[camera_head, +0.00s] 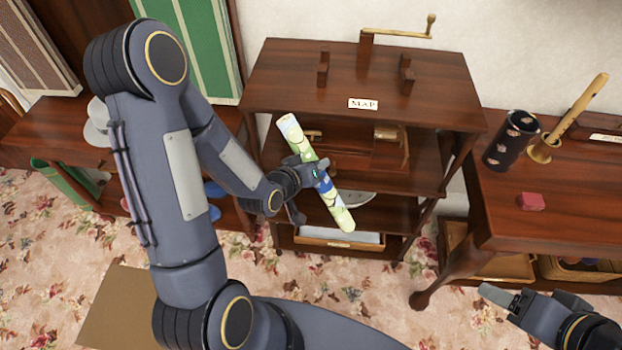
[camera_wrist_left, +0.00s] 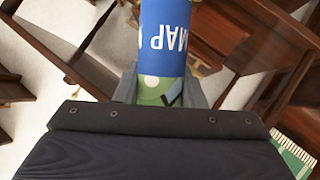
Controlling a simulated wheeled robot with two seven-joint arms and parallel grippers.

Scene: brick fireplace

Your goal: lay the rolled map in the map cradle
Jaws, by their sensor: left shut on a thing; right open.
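The rolled map (camera_head: 338,210) is a tube with a green, cream and blue pattern. My left gripper (camera_head: 316,176) is shut around its middle and holds it tilted in front of the shelf unit. In the left wrist view the map's blue band (camera_wrist_left: 164,35) shows the word MAP. The map cradle (camera_head: 323,70), wooden uprights in two places, stands on the unit's top behind a MAP label (camera_head: 363,104); nothing lies between the uprights. My right gripper (camera_head: 528,296) is open and empty at the lower right, away from the map.
The shelf unit (camera_head: 270,75) has a crank handle (camera_head: 400,33) at the back of its top. A side table (camera_head: 500,200) at the right bears a dark patterned cup (camera_head: 510,140), a brass holder (camera_head: 541,152) with a wooden stick, and a red block (camera_head: 531,201). Flowered carpet lies below.

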